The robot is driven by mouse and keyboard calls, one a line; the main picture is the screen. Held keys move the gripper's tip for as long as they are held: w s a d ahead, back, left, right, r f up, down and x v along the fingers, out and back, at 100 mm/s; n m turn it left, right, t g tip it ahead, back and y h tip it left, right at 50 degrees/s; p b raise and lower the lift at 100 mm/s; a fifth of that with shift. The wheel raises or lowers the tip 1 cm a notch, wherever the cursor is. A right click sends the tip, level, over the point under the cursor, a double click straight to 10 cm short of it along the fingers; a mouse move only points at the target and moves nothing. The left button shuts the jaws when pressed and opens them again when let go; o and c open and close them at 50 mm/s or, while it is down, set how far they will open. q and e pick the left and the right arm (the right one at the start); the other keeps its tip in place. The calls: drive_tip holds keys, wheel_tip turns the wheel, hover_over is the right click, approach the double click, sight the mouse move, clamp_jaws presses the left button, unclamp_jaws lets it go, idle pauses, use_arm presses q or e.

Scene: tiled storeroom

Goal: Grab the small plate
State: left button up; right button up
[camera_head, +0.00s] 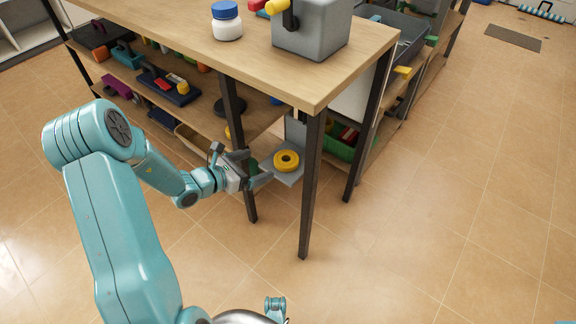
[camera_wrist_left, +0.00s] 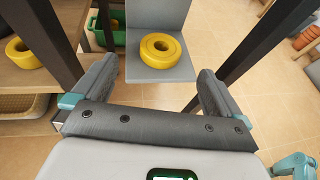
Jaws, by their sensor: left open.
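The small plate (camera_head: 286,160) looks to be a yellow ring-shaped disc with a centre hole. It lies flat on the base of a grey L-shaped holder (camera_head: 297,132), below the table top. In the left wrist view the plate (camera_wrist_left: 161,50) lies ahead, between the lines of the two fingers, and the holder's upright (camera_wrist_left: 158,14) rises behind it. My left gripper (camera_head: 262,172) is open and empty, just left of the holder in the head view and apart from the plate.
Dark table legs (camera_head: 313,185) stand on both sides of the holder, close to my left gripper. Another yellow ring (camera_wrist_left: 22,52) lies on the wooden shelf at left. A green bin (camera_head: 345,146) is behind. A jar (camera_head: 227,22) stands on the table top (camera_head: 180,25).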

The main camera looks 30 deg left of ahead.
sight(283, 161)
use_arm(q)
drive_tip(key=b+x, duration=0.1)
drive_tip(key=x, duration=0.2)
drive_tip(key=b+x, duration=0.1)
drive_tip(key=x, duration=0.3)
drive_tip(key=f+b+x, duration=0.1)
drive_tip(key=b+x, duration=0.1)
drive_tip(key=x, duration=0.2)
drive_tip(key=shift+s+d+f, duration=0.15)
drive_tip(key=shift+s, duration=0.1)
drive_tip(key=shift+w, duration=0.15)
drive_tip(key=c, duration=1.4)
